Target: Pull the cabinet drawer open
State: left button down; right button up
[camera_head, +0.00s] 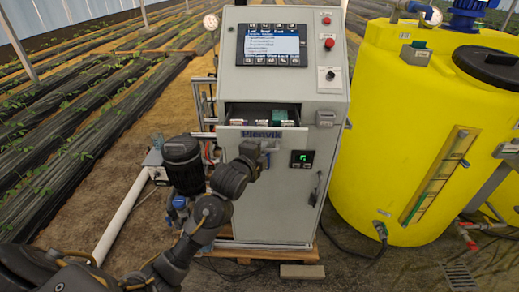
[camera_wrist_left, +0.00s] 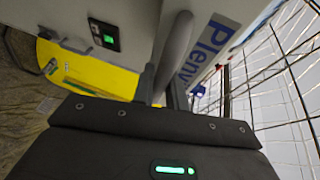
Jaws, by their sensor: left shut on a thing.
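The grey cabinet (camera_head: 297,200) stands in the middle of the head view. Its drawer (camera_head: 227,132), with the blue "Plenvik" label on the front, is partly pulled out. Its open top shows several small items inside, one of them green. My left gripper (camera_head: 262,152) is at the drawer front, just below the label. In the left wrist view a grey bar handle (camera_wrist_left: 175,45) runs down between the fingers, and the gripper is shut on it. My right gripper is in neither view.
A control screen (camera_head: 271,45) sits above the drawer, and a small green display (camera_head: 302,158) below right. A yellow tank (camera_head: 365,150) stands close on the right. A dark motor pump (camera_head: 183,163) and white pipe (camera_head: 122,213) lie left, near my arm.

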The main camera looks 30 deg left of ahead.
pick_arm(q)
jog(key=c, duration=1.4)
grip_release()
jog(key=s+r+b, duration=0.2)
jog(key=s, duration=0.8)
jog(key=shift+s, duration=0.35)
